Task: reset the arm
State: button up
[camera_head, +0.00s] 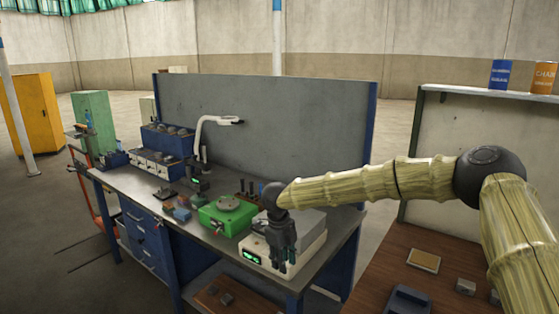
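My arm, with pale wood-like links and dark joints, reaches in from the right in the head view. Its dark gripper (283,262) points down at the right end of the workbench (130,192). It hangs in front of a white device with a green display (310,250) and hides part of it. I cannot tell whether it touches the device. The fingers look small and apart, with a gap between them. Nothing shows between them.
A green device (228,214) stands left of my gripper. A white curved lamp (200,135) and blue bins (165,140) are farther back. A grey panel (265,120) backs the bench. A brown table (385,275) with small blocks lies at the lower right. Cans (500,73) stand on a shelf.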

jog(key=s+d+f+n+t+h+b, duration=0.1)
jog(key=s+d+f+n+t, duration=0.2)
jog(key=f, duration=0.7)
jog(key=s+d+f+n+h+b, duration=0.1)
jog(key=s+d+f+n+h, duration=0.2)
jog(key=f, duration=0.8)
jog(key=s+d+f+n+t+y+b, duration=0.15)
jog(key=s+d+f+n, duration=0.25)
jog(key=s+f+n, duration=0.6)
jog(key=s+d+f+n+g+y+b, duration=0.1)
jog(key=s+d+f+n, duration=0.1)
jog(key=s, duration=0.9)
jog(key=s+d+f+n+g+y, duration=0.1)
jog(key=s+d+f+n+g, duration=0.1)
jog(key=s, duration=1)
jog(key=s+d+f+n+g+y+b, duration=0.1)
jog(key=s+d+n, duration=0.4)
jog(key=s, duration=0.6)
notch_tip(320, 180, down, 2)
jog(key=shift+s+d+f+n+g+b, duration=0.15)
jog(key=shift+s+d+n+g+b, duration=0.3)
jog(key=shift+d, duration=0.65)
jog(key=shift+w+y, duration=0.15)
jog(key=shift+y, duration=0.1)
